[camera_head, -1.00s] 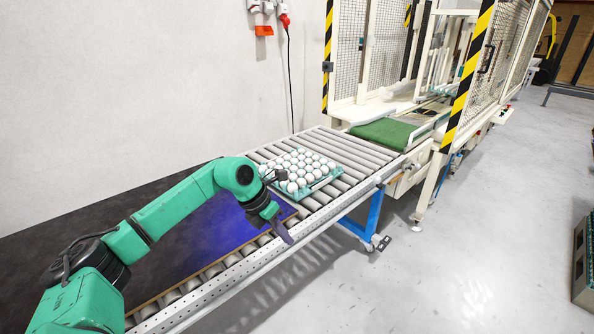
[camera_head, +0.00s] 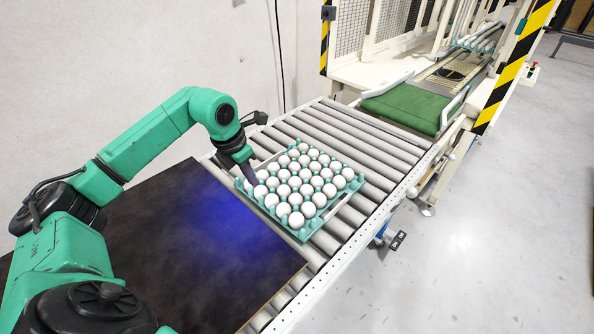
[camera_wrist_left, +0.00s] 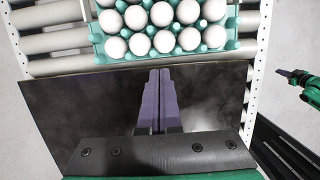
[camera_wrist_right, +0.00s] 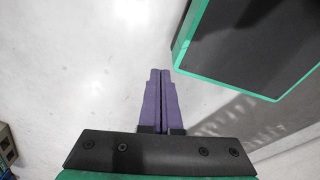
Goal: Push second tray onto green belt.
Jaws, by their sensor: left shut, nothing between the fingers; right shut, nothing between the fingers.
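A teal tray (camera_head: 302,237) full of white eggs sits on the grey roller conveyor, and its near edge also shows in the left wrist view (camera_wrist_left: 118,60). The green belt (camera_head: 406,106) lies beyond the rollers, at the machine's entrance. My left gripper (camera_head: 251,180) is shut and empty at the tray's near left edge. In the left wrist view its fingertips (camera_wrist_left: 160,72) point at the tray's near side; I cannot tell whether they touch. My right gripper (camera_wrist_right: 160,72) is shut and empty above the pale floor in the right wrist view. It is not visible in the head view.
A dark board (camera_head: 150,235) covers the near rollers. Bare rollers (camera_head: 345,130) lie between tray and belt. A metal side rail (camera_head: 385,215) runs along the right. A caged machine with a striped post (camera_head: 518,68) stands around the belt.

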